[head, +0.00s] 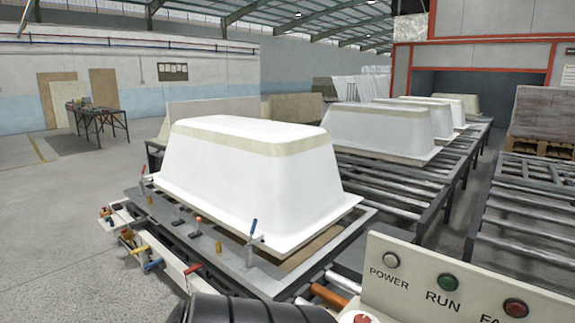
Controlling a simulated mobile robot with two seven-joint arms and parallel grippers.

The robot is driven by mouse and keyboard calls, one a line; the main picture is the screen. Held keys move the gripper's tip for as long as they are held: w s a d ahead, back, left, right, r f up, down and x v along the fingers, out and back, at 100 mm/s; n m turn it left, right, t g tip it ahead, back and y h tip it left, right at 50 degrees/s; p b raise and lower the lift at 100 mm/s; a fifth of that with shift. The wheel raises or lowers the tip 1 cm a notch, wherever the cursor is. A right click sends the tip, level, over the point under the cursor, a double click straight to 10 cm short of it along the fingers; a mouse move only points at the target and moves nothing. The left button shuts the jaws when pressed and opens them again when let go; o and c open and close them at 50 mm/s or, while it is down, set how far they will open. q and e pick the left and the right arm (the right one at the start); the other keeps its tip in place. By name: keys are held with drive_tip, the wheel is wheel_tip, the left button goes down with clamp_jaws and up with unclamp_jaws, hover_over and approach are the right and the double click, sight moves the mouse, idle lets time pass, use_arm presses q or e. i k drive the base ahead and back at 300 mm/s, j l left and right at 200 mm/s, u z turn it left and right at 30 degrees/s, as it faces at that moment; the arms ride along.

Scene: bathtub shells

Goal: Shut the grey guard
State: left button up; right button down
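I cannot pick out the grey guard with certainty. A flat dark grey frame (215,262) surrounds the base of the nearest white tub shell (245,190), which sits upside down with its rim low. Toggle clamps stand along the frame, one with a blue handle (252,228) at the near corner and one with a red handle (142,172) at the far left corner. Neither of my grippers shows in the head view. A dark ribbed part at the bottom edge is cut off by the picture, and I cannot tell what it is.
A control panel (400,290) with POWER, RUN and a partly cut-off third label stands at the lower right. A roller conveyor (395,185) carries more tub shells (380,130) behind. A dark table (98,115) stands at the far left. The floor (50,230) at the left is clear.

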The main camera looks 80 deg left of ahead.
sight(156, 160)
drive_tip(key=u, duration=1.75)
drive_tip(key=j+u, duration=0.35)
drive_tip(key=i+j+u, duration=0.15)
drive_tip(key=j+u, duration=0.15)
drive_tip(key=i+j+u, duration=0.15)
drive_tip(key=j+u, duration=0.2)
drive_tip(key=j, duration=0.15)
drive_tip(key=i+j+u, duration=0.15)
drive_tip(key=j+u, duration=0.2)
drive_tip(key=i+j+u, duration=0.55)
drive_tip(key=i+u, duration=0.6)
drive_tip(key=i, duration=0.9)
drive_tip(key=i+j, duration=0.15)
drive_tip(key=i, duration=0.6)
drive_tip(key=i+z, duration=0.25)
drive_tip(key=i, duration=1.2)
drive_tip(key=i+l+u, duration=0.1)
drive_tip(key=i+u, duration=0.15)
drive_tip(key=i, duration=1.2)
drive_tip(key=i+j+z, duration=0.1)
drive_tip(key=i, duration=1.35)
drive_tip(key=i+z, duration=0.35)
drive_tip(key=i, duration=0.15)
drive_tip(key=i+z, duration=0.35)
drive_tip(key=i+j+z, duration=0.25)
drive_tip(key=i+z, duration=0.15)
drive_tip(key=i, duration=0.15)
